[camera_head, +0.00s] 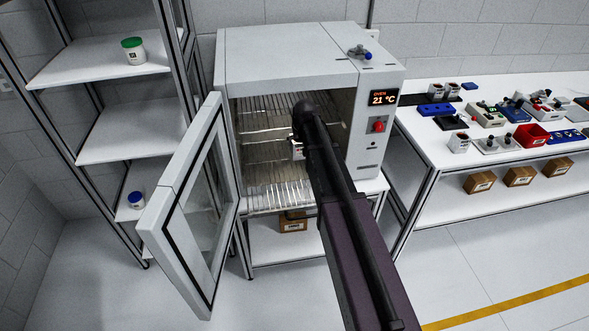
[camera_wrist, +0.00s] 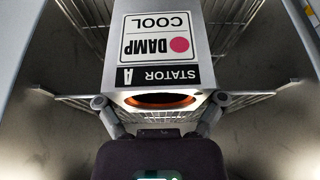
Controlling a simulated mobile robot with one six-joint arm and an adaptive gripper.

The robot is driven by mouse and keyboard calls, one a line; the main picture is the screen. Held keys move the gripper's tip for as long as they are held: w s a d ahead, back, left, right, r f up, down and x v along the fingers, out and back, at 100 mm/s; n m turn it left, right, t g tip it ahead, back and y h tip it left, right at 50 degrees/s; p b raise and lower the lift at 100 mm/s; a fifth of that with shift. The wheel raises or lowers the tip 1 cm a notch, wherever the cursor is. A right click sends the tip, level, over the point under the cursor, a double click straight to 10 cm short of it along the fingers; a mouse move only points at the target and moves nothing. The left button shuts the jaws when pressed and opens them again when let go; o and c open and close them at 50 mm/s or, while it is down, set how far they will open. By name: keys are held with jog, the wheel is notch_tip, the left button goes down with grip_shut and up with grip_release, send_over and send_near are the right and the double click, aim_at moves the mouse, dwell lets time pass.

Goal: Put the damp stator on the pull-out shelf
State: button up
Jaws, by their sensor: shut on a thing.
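The damp stator (camera_wrist: 160,55) is a grey block with a white label that reads DAMP, COOL and STATOR A, upside down in the wrist view. A pink dot is on the label, and an orange-rimmed opening shows at its near end. My gripper (camera_wrist: 160,112) is shut on it, one finger at each side. In the head view a small pale part of the stator (camera_head: 297,150) shows beside my dark arm, in front of the oven's opening. The pull-out wire shelf (camera_head: 270,197) is low in the oven and reaches its front. My arm hides part of it.
The oven (camera_head: 290,55) reads 21 °C. Its door (camera_head: 185,215) stands open to the left. Upper wire racks (camera_head: 262,115) are inside. A shelf unit (camera_head: 105,60) stands left, and a bench (camera_head: 430,140) with several parts stands right. A box (camera_head: 292,224) is below the oven.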

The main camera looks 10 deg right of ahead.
jog(key=s+d+f+b, duration=0.9)
jog(key=s+d, duration=0.1)
jog(key=s, duration=0.2)
dwell(0.4)
jog(key=b, duration=0.2)
send_over(297, 181)
jog(key=s+d, duration=0.1)
jog(key=shift+f, duration=0.75)
jog(key=shift+w+a+f, duration=0.1)
jog(key=shift+w+a, duration=0.3)
jog(key=shift+w, duration=0.1)
jog(key=shift+f+b, duration=1.6)
jog(key=shift+f, duration=0.15)
